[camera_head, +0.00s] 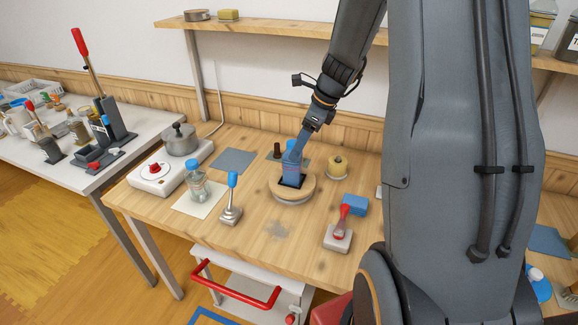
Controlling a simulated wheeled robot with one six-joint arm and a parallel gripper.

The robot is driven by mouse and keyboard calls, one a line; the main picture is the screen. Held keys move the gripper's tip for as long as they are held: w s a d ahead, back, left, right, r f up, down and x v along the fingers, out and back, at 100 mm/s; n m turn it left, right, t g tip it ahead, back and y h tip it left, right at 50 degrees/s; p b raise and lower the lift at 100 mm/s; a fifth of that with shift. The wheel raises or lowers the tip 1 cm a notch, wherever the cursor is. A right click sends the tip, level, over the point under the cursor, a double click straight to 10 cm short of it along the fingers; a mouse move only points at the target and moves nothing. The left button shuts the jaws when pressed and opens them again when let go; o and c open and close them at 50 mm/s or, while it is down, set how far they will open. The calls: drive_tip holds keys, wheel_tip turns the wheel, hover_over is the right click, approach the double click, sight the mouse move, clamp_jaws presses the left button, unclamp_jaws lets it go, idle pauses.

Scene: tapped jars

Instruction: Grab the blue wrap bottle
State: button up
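A clear glass jar with a blue lid (197,184) stands on a pale sheet to the left.
A blue-handled lever (231,201) stands left of the stand. A red-handled stamp (340,229), a blue block (354,205) and a yellowish roll (337,167) are to the right. A pot (180,140) sits on a white burner at left.

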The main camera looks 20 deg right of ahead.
sight(292, 164)
drive_tip(key=shift+w+d+f, duration=0.1)
drive_tip(key=shift+w+f, duration=0.05)
drive_tip(key=shift+f, duration=0.6)
drive_tip(key=shift+x, duration=1)
drive_tip(key=x, duration=0.1)
drive_tip(key=p+x, duration=0.1)
drive_tip(key=x, duration=0.1)
drive_tip(key=p+x, duration=0.1)
drive_tip(key=shift+s+f, duration=0.3)
drive_tip(key=shift+f, duration=0.05)
drive_tip(key=shift+w+f, duration=0.2)
drive_tip(key=shift+f, duration=0.35)
drive_tip(key=c, duration=1.3)
drive_tip(key=shift+r, duration=0.1)
drive_tip(key=shift+c, duration=0.2)
